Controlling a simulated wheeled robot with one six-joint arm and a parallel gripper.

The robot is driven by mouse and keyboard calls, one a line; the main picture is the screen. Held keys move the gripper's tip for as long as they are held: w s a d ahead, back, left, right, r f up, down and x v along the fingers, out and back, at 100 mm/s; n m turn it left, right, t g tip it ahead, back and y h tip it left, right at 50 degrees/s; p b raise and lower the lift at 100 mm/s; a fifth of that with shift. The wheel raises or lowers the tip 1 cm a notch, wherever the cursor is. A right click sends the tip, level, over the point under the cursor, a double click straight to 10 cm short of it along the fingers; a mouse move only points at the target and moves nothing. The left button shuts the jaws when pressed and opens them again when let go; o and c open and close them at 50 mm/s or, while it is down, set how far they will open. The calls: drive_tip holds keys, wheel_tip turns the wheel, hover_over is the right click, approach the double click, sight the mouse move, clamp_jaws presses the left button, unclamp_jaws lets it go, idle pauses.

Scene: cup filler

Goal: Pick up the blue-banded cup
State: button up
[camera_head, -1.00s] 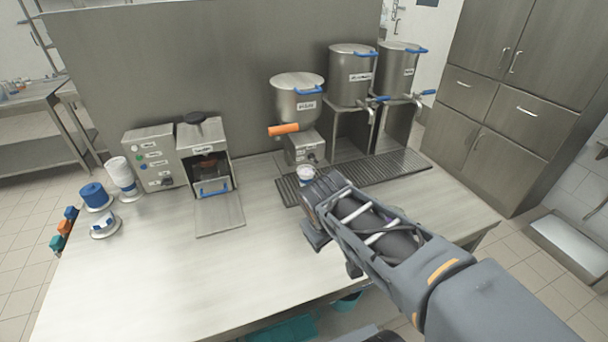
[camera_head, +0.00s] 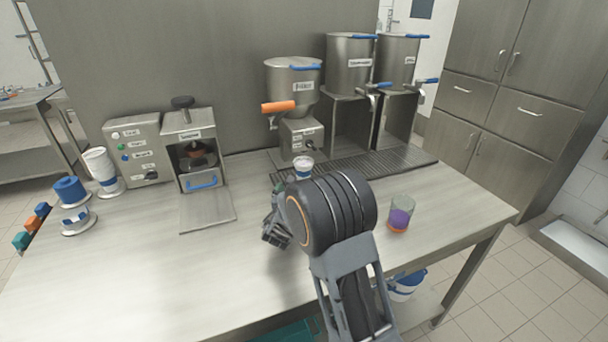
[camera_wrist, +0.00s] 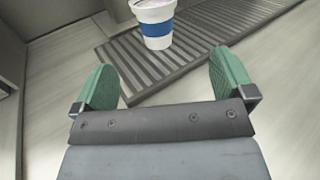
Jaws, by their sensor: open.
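The blue-banded cup (camera_wrist: 156,24) is white with a blue band and stands upright on the ribbed drip tray (camera_wrist: 200,47). In the head view the cup (camera_head: 303,168) stands at the tray's left end, below the hopper machine. In the wrist view its top is cut off by the frame edge. My gripper (camera_wrist: 162,85) is open and empty, its green fingers apart, with the cup ahead of them and not between them. In the head view my gripper (camera_head: 275,232) is partly hidden by my wrist, over the table in front of the cup.
A glass with purple contents (camera_head: 400,214) stands right of my arm. The hopper machine (camera_head: 294,95) and two steel urns (camera_head: 352,62) stand behind the tray. A sealing machine (camera_head: 195,150) with a flat plate is at left. The front left tabletop (camera_head: 150,275) is clear.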

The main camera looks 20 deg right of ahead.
sight(303, 172)
drive_tip(key=x, duration=0.4)
drive_tip(key=p+x, duration=0.1)
drive_tip(key=x, duration=0.8)
drive_tip(key=shift+w+a+f+p, duration=0.1)
drive_tip(key=shift+w+f+p, duration=0.15)
drive_tip(key=shift+w+p, duration=0.1)
drive_tip(key=shift+s, duration=0.1)
drive_tip(key=shift+c, duration=0.2)
drive_tip(key=c, duration=1)
